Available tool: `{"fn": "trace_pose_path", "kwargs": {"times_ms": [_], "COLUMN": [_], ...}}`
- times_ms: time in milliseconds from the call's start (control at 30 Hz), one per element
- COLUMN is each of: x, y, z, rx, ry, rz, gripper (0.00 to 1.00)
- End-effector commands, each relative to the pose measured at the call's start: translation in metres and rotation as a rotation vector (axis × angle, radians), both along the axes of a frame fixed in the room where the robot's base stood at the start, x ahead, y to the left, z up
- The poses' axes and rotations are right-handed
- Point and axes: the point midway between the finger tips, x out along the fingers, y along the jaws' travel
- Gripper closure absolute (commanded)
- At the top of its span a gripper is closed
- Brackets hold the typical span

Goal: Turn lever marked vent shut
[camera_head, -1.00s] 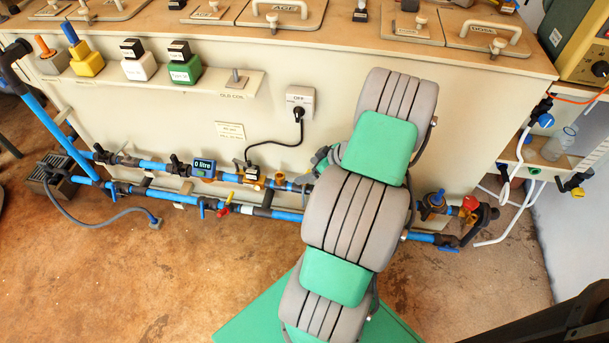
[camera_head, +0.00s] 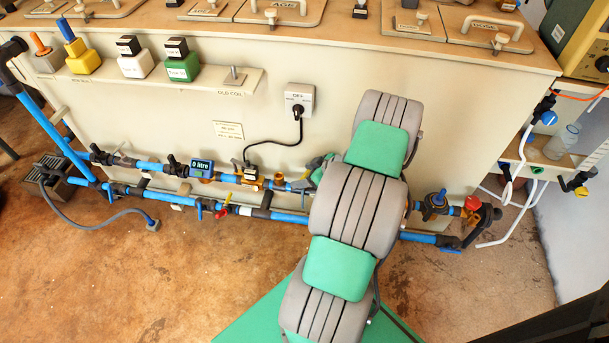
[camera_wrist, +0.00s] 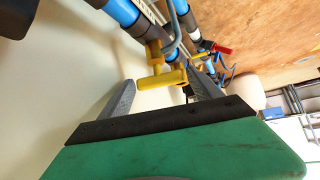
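A yellow T-shaped handle (camera_wrist: 170,80) stands on the blue and grey pipework in the wrist view. My gripper (camera_wrist: 163,82) has its two grey fingers spread, one on each side of this handle. Gaps seem to show between handle and fingers, but I cannot tell whether either touches. No "vent" marking is legible, so I cannot tell whether this is the vent lever. In the head view my arm hides most of the gripper; a small green and grey part of it (camera_head: 322,170) shows at the pipes.
Blue pipes (camera_head: 152,166) run along the cream tank front (camera_head: 400,80). A black cable (camera_head: 275,144) hangs above the pipes. The brown floor (camera_head: 130,270) is open at front left.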

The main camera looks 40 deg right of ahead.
Motion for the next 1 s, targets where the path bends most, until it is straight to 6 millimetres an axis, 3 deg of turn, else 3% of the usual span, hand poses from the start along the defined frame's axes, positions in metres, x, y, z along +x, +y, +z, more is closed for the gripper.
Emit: {"fn": "trace_pose_path", "kwargs": {"times_ms": [667,1000], "x": [-0.0001,-0.0001], "y": [-0.0003,-0.0003], "z": [0.0002,0.0014], "rx": [-0.001,-0.002], "ry": [0.001,0.001], "rz": [-0.001,-0.047], "gripper": [0.82,0.82]}}
